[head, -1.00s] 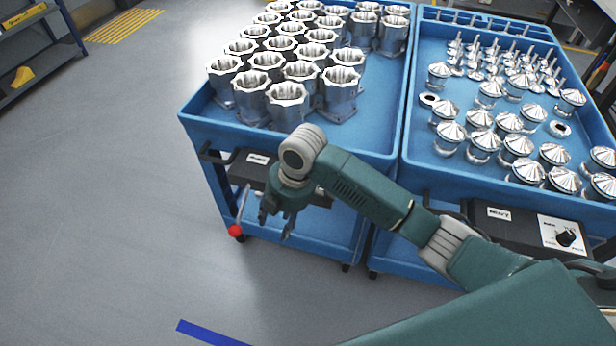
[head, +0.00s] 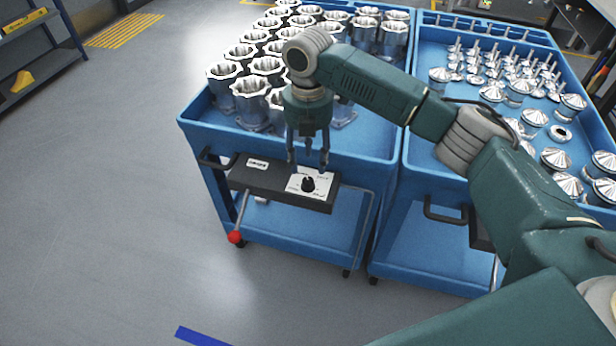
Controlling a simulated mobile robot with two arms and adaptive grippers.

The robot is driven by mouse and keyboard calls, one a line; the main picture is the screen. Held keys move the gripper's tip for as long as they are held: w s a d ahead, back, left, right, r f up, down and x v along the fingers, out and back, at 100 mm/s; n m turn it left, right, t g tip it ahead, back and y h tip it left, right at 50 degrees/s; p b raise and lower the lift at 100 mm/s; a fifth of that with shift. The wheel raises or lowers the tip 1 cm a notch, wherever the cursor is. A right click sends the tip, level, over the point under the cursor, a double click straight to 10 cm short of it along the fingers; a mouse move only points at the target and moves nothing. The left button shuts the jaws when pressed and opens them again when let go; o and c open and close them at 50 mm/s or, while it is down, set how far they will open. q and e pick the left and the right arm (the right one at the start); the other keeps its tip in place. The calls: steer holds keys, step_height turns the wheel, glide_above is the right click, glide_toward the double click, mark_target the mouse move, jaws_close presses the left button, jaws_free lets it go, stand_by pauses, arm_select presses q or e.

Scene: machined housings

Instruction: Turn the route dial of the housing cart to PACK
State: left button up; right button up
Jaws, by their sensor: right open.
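The housing cart (head: 190,125) is the blue cart on the left, with several silver machined housings (head: 222,75) on its top tray. On its front is a dark panel with a white plate (head: 324,190) that bears the black route dial (head: 308,184). The lettering around the dial is too small to read, so I cannot tell its setting. My right gripper (head: 308,168) is open, points down and is just above the dial in the picture. I cannot tell whether it touches the dial. My left gripper is not in view.
A second blue cart (head: 418,160) stands close on the right, loaded with several shiny conical parts (head: 555,158). A lever with a red knob (head: 235,237) hangs at the housing cart's left front. The grey floor (head: 110,200) on the left is clear.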

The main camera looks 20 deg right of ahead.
mark_target(308, 181)
step_height(308, 181, down, 8)
steer(key=shift+r, duration=0.25)
steer(key=c, duration=1.2)
steer(key=shift+o, duration=0.2)
steer(key=shift+p, duration=0.3)
